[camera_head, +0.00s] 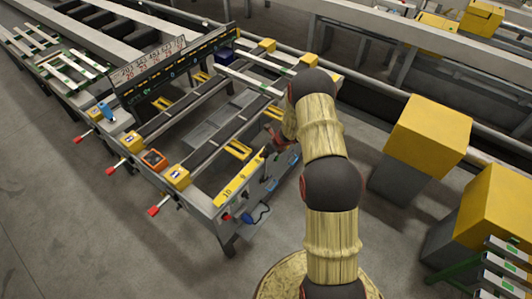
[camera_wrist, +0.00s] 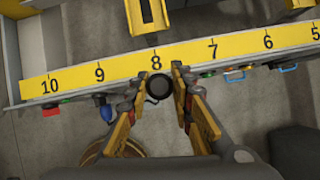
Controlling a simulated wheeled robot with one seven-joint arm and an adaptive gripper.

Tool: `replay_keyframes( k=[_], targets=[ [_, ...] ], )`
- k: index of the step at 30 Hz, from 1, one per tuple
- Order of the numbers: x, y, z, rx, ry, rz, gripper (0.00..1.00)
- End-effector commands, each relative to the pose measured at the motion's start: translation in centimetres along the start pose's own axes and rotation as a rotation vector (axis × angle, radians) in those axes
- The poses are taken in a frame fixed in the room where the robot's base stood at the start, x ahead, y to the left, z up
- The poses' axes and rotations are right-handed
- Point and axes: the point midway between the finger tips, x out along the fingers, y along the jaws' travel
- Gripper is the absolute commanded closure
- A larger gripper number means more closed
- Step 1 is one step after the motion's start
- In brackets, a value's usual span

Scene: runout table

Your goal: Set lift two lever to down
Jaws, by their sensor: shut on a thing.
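In the wrist view my gripper (camera_wrist: 158,73) has a finger on each side of a round black knob (camera_wrist: 159,87), just in front of the 8 on the yellow number strip (camera_wrist: 120,68). The knob is seen end-on, so its tilt and any lever stem are hidden. No label shows which lever it belongs to. In the head view my gripper (camera_head: 274,138) is at the table's front side, partly hidden by my arm. Levers with red ends stick out along the left side of the table (camera_head: 78,140), (camera_head: 110,171), (camera_head: 153,211); I cannot read their names.
The yellow strip (camera_head: 240,180) runs along the table's front edge. Below it, a red part (camera_wrist: 52,111) and a blue part (camera_wrist: 105,110) lie left of my gripper, and blue loops (camera_wrist: 287,67) lie right. Yellow-topped boxes (camera_head: 430,130) stand right of my arm. Open floor is at left.

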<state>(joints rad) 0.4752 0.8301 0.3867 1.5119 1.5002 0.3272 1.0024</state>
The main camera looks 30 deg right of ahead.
Motion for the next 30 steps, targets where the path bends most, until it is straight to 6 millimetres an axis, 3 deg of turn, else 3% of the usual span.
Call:
replay_keyframes(
  k=[3, 4, 13, 23, 30],
  targets=[
    [0.0, 0.1, 0.1, -0.001, -0.002, 0.002, 1.0],
    [0.0, 0.1, 0.1, -0.001, -0.002, 0.002, 0.75],
    [0.0, 0.1, 0.0, 0.0, -0.001, 0.001, 0.58],
    [-0.2, 0.0, 0.0, 0.0, 0.0, 0.0, 0.58],
    [-3.1, 0.0, 0.1, 0.0, -0.001, -0.001, 0.58]
  ],
)
